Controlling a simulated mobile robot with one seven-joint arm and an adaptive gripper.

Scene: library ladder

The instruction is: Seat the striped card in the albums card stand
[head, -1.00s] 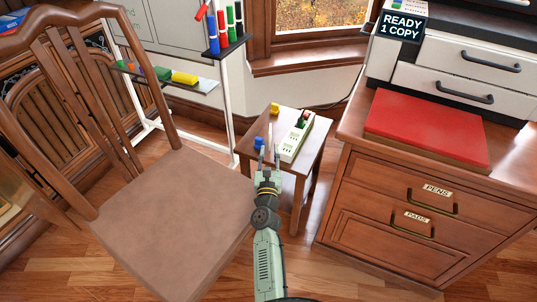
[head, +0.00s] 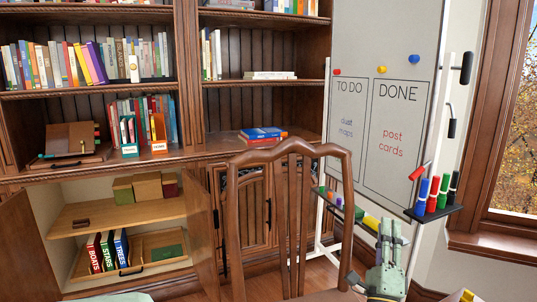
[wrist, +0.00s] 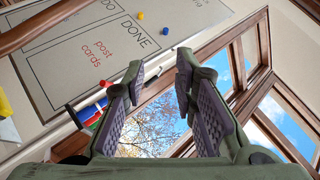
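I cannot make out a striped card in either view. Two small stands with labels stand on the bookcase counter: a green-labelled stand (head: 129,150) and an orange-labelled stand (head: 159,146). Their lettering is too small to read surely, so I cannot tell which, if either, is the albums card stand. Albums marked BOATS, STARS and TREES (head: 108,252) stand upright in the open lower cabinet. My gripper (wrist: 160,65) is open in the wrist view, with nothing between its fingers, and points toward the whiteboard and window.
A wooden chair (head: 290,150) stands in front of the bookcase. The whiteboard (head: 350,150) with its marker tray (head: 434,212) is at right, beside the window (head: 515,130). A cabinet door (head: 202,235) stands open.

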